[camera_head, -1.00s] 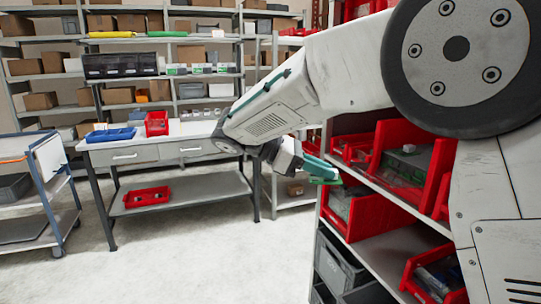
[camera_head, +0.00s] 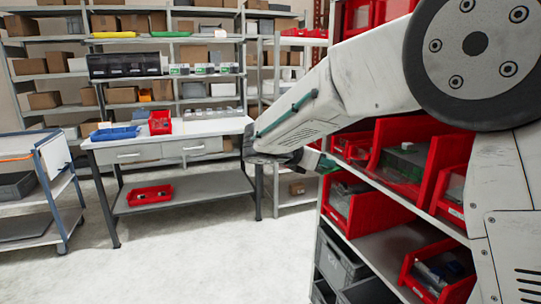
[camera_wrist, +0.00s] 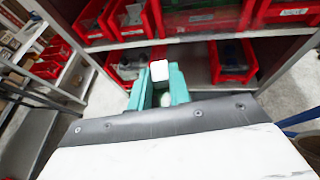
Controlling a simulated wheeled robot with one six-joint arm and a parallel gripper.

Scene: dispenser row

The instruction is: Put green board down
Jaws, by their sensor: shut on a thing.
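My gripper (camera_wrist: 160,88) has teal fingers and is shut on a small piece, which I take for the green board (camera_wrist: 159,70). Its end shows bright white between the fingertips in the wrist view, and its green colour is not clear. In the head view the gripper (camera_head: 326,164) is small and partly hidden behind my wrist, in front of the shelf rack at the right. The held piece cannot be made out there. In the wrist view the fingers point toward red bins on the rack.
Red bins (camera_head: 405,152) fill the rack shelves, with grey crates (camera_head: 340,262) low down. A workbench (camera_head: 215,131) with a blue tray (camera_head: 115,133) and red bin (camera_head: 160,122) stands left. A trolley (camera_head: 40,190) is at far left. The floor between is clear.

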